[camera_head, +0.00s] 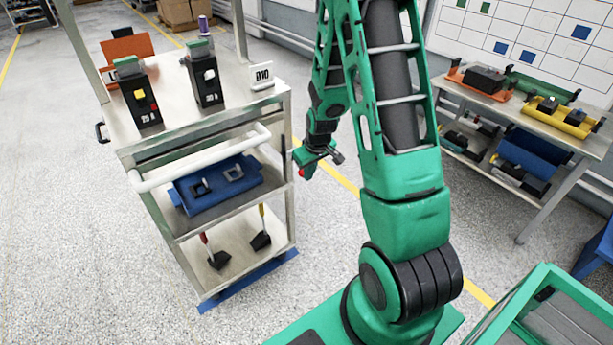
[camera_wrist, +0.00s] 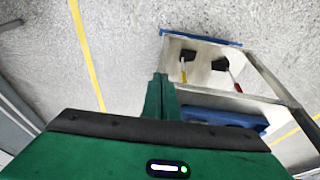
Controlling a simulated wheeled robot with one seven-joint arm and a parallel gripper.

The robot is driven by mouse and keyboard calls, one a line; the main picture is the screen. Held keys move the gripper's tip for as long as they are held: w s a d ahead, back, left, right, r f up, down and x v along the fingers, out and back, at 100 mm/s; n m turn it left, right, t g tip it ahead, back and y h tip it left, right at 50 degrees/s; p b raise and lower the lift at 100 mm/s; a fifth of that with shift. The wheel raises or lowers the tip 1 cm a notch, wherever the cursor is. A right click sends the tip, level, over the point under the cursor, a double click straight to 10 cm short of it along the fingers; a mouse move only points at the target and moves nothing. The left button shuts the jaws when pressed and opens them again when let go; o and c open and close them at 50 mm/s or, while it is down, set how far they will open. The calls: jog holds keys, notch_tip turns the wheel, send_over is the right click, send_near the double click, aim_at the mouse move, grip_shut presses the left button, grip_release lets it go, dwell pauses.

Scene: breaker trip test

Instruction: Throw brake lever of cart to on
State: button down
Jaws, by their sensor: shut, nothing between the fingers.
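The cart (camera_head: 212,207) stands left of my arm. On its bottom shelf are two levers with black bases, one with a red handle (camera_head: 204,239) and one with a yellow handle (camera_head: 262,211). In the wrist view they show upper right, yellow handle (camera_wrist: 183,72) and red handle (camera_wrist: 236,84). I cannot tell which, if either, is the brake lever; no label is readable. My gripper (camera_head: 306,169) is just right of the cart, apart from it. In the wrist view its green fingers (camera_wrist: 160,82) are shut and empty.
A workbench (camera_head: 560,122) stands right. Speckled floor is clear around the cart.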

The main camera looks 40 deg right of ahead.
jog(key=shift+r, duration=0.4)
jog(key=s+a+r, duration=0.1)
jog(key=s+r, duration=0.5)
jog(key=s, duration=0.6)
jog(key=shift+r, duration=0.15)
jog(key=shift+w, duration=0.1)
dwell(0.3)
jog(key=s+a+r+m+g, duration=0.3)
jog(key=s+r+m, duration=0.3)
jog(key=s+r, duration=1)
jog(key=s, duration=0.4)
jog(key=shift+r+m+y, duration=0.25)
jog(key=shift+m+y, duration=0.05)
jog(key=shift+y, duration=0.1)
